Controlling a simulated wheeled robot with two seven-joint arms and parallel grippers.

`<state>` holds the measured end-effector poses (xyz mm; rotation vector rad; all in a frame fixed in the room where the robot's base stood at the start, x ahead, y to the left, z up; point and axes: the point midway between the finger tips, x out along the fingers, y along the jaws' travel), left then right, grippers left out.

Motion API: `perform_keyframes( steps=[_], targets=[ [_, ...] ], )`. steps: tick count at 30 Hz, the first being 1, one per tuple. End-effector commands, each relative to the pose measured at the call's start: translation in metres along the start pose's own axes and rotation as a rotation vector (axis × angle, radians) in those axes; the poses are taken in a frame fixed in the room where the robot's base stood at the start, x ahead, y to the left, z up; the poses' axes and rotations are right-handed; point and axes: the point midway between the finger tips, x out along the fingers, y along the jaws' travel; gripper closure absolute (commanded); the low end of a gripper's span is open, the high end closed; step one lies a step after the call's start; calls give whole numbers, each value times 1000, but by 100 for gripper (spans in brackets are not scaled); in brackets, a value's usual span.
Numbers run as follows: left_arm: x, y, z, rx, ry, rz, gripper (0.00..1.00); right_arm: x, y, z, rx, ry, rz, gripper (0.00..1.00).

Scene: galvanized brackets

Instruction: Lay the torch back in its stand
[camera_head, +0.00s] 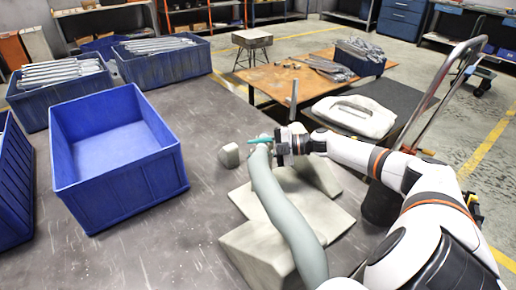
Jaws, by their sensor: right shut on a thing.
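My right gripper (278,147) reaches in from the right and is shut on the torch. The torch shows a small teal part (259,140) just left of the jaws; the jaws hide some of it. A thick grey-green curved tube (285,210) runs from just below the teal part toward the bottom of the view; I cannot tell whether it is joined to the torch. A pale beige stand with sloped, wedge-like faces (258,247) sits on the table below the gripper, partly hidden by the tube. The torch is above its far end. My left gripper is not in view.
A small pale block (229,155) lies left of the gripper. An empty blue crate (133,182) stands on the grey table (205,115). Crates of metal brackets (165,66) stand behind it. A pale handled case (352,117) lies beyond my right arm.

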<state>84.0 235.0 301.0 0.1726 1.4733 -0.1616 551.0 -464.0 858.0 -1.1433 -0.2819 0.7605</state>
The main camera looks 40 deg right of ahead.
Motion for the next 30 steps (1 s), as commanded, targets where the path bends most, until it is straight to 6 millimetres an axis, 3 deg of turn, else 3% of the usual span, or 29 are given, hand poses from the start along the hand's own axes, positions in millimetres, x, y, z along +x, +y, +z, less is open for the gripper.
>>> perform_keyframes(
  steps=[12,13,18,26,30],
  targets=[
    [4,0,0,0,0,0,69,1,3,-2,-2,0,-2,92],
    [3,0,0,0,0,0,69,1,3,-2,-2,0,-2,67],
    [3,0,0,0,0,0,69,1,4,-2,-1,0,-2,43],
    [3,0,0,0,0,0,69,0,6,-2,2,1,2,43],
    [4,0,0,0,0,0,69,-11,7,-3,2,3,3,43]
  ],
)
